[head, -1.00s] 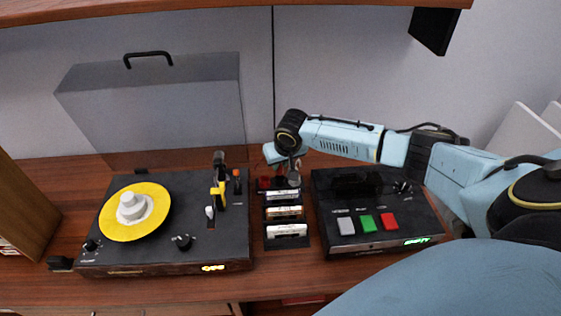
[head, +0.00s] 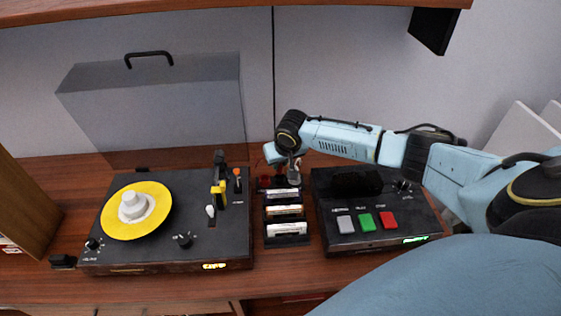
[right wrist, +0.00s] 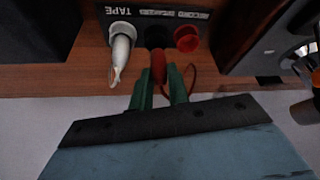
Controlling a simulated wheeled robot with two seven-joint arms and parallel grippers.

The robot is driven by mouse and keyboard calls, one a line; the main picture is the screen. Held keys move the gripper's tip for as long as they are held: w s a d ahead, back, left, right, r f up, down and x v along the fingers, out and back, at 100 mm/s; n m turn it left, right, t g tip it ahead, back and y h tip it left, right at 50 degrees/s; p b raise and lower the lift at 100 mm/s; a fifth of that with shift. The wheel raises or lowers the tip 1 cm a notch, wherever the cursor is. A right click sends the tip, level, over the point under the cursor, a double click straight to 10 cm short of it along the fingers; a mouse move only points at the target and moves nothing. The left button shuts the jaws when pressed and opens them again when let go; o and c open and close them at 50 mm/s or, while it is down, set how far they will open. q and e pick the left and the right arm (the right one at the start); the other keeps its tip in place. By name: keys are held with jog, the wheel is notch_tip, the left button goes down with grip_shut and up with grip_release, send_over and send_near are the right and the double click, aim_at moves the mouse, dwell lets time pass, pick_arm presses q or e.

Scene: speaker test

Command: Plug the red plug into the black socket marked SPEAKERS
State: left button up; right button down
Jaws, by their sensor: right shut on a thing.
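In the right wrist view the red plug (right wrist: 158,68) is between the green fingers of my right gripper (right wrist: 163,88), which is shut on it. Its front end meets or overlaps the black socket (right wrist: 155,38); I cannot tell whether it is inside. A red socket (right wrist: 186,38) is just right of it, and a white plug (right wrist: 121,42) stands at the left socket under the word TAPE. The other labels are too small to read. In the head view my right gripper (head: 293,172) is behind the cassette rack, and the plug is not clearly visible. My left gripper is not in view.
A turntable (head: 100,250) with a yellow record stands left of the cassette rack (head: 269,217). A tape deck (head: 345,235) with grey, green and red buttons stands right. A red cord (right wrist: 192,80) curves beside the plug. A shelf (head: 200,12) hangs above.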

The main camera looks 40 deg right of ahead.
jog(key=shift+f+b, duration=0.6)
jog(key=shift+f, duration=0.65)
dwell(0.4)
jog(key=c, duration=1.3)
grip_release()
jog(key=shift+o, duration=0.6)
jog(key=o, duration=0.3)
notch_tip(320, 180, up, 5)
jog(key=p, duration=0.6)
jog(key=shift+r, duration=0.1)
